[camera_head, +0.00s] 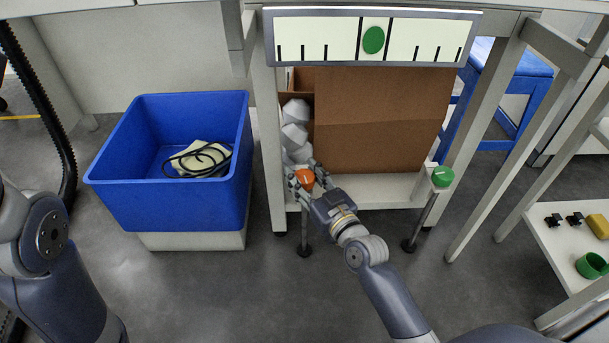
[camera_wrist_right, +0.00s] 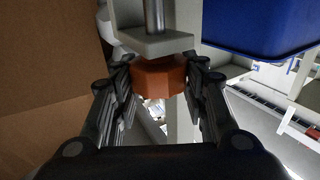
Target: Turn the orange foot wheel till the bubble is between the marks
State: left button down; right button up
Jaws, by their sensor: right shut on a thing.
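The orange foot wheel (camera_head: 306,179) sits on the left front leg of the low white shelf. My right gripper (camera_head: 305,176) is shut on it, with fingers on both sides. In the right wrist view the orange wheel (camera_wrist_right: 158,77) lies between the two fingers of the gripper (camera_wrist_right: 160,85), below a light bracket. The level panel (camera_head: 370,37) above has a green bubble (camera_head: 374,40) between the two long marks, close to the middle. A green foot wheel (camera_head: 442,177) is on the right front leg. My left gripper is out of view; only part of that arm shows.
An open cardboard box (camera_head: 380,120) stands on the shelf, with white pieces (camera_head: 295,125) beside it. A blue bin (camera_head: 170,205) with a black cable stands to the left. A white side shelf (camera_head: 560,250) with small items is at right. Grey floor is free in front.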

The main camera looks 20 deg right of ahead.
jog(key=shift+n+g+y, duration=0.3)
jog(key=shift+n+y, duration=0.4)
jog(key=shift+y, duration=0.3)
jog(key=o, duration=1.1)
jog(key=v, duration=1.2)
